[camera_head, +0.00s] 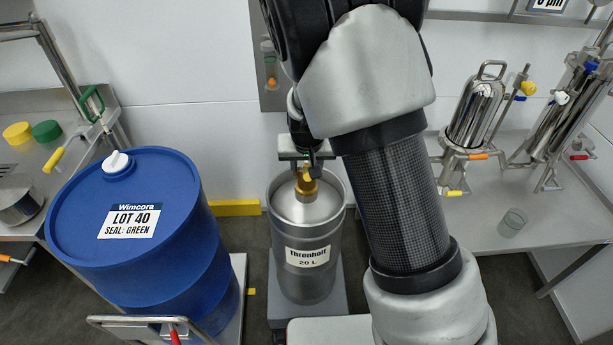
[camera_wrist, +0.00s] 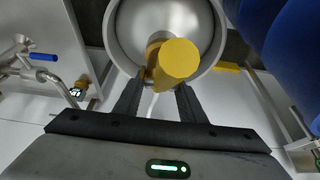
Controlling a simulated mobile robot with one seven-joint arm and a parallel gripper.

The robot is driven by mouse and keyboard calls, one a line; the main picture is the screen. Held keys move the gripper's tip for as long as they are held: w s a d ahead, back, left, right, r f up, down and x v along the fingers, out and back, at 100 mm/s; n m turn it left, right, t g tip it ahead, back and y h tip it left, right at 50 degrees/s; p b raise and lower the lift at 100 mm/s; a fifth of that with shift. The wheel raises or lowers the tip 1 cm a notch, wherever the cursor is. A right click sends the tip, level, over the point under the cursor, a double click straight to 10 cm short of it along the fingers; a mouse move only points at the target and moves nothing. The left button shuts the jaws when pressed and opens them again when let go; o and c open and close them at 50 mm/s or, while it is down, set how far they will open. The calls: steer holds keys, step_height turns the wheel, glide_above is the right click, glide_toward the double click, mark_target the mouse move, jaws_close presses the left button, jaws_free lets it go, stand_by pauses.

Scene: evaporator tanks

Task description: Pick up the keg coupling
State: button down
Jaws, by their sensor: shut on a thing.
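The keg coupling (camera_head: 306,184) is a yellow fitting on top of the steel keg (camera_head: 283,262), which is labelled Threnholt 20 L. In the wrist view its round yellow head (camera_wrist: 178,60) shows against the keg's top (camera_wrist: 125,35). My gripper (camera_head: 306,166) comes down over the coupling from above. In the wrist view my gripper (camera_wrist: 159,88) has a dark finger on each side of the coupling's lower part and is shut on it. The coupling stands at the keg's neck; I cannot tell whether it is clear of it.
A blue drum (camera_head: 130,220) labelled LOT 40 stands to the left of the keg. A bench with steel vessels (camera_head: 473,115) and a glass beaker (camera_head: 512,222) is on the right. Yellow and green caps (camera_head: 46,131) lie on the left bench. The wall is close behind the keg.

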step_height(320, 180, up, 9)
steer(key=p, duration=0.3)
steer(key=shift+r, duration=0.3)
steer(key=n+y+b, duration=0.1)
steer(key=n+b, duration=0.1)
steer(key=b, duration=0.2)
steer(key=shift+n, duration=0.3)
steer(key=shift+r+n+b, duration=0.3)
steer(key=shift+n+b, duration=0.2)
steer(key=shift+b, duration=0.05)
steer(key=shift+f, duration=0.15)
